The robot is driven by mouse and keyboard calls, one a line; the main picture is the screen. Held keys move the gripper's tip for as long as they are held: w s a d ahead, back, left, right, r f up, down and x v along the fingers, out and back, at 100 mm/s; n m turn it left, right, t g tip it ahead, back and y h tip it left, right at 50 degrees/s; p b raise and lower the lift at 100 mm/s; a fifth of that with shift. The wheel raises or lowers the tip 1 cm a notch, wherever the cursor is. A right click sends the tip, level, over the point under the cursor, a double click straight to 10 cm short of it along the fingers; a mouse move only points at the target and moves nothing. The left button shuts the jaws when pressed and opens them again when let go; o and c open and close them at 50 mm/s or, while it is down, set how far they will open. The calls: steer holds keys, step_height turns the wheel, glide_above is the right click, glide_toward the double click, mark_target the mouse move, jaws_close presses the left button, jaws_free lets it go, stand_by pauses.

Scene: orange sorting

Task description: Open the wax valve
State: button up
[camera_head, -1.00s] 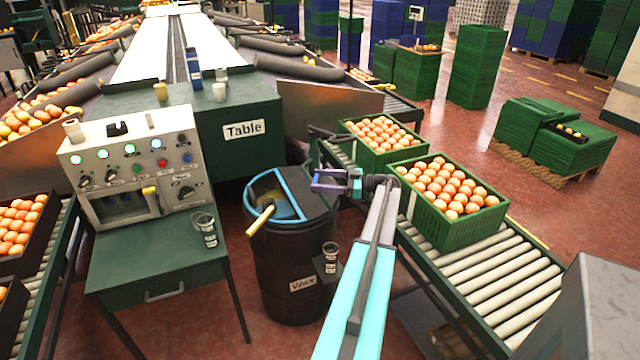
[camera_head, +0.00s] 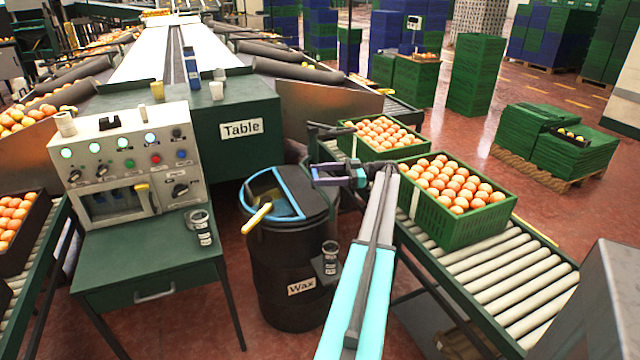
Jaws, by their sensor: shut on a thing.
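The black wax barrel (camera_head: 268,265), labelled Wax, stands in the middle, with a blue-rimmed opening and a yellow-handled tool (camera_head: 257,218) leaning out of it. A dark valve-like fitting with a bar-shaped top (camera_head: 330,130) rises just behind the barrel's right rim; I take it to be the wax valve. My purple-and-grey gripper (camera_head: 318,175) is at this fitting, above the barrel's right edge, with its fingers pointing left. It is shut on it as far as I can tell; the exact contact is small and partly hidden.
A control panel (camera_head: 96,150) with lights and knobs stands on a green table (camera_head: 130,250) at left. Green crates of oranges (camera_head: 470,232) sit on the roller conveyor (camera_head: 530,280) at right, close to my arm. A small dark cup holder (camera_head: 330,262) is on the barrel's side.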

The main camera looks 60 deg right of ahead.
steer(key=shift+w+b, duration=0.2)
steer(key=shift+b, duration=0.45)
steer(key=shift+a+y, duration=0.3)
steer(key=o, duration=1.1)
steer(key=shift+c, duration=0.2)
steer(key=shift+s, duration=0.1)
steer(key=shift+d+r, duration=0.1)
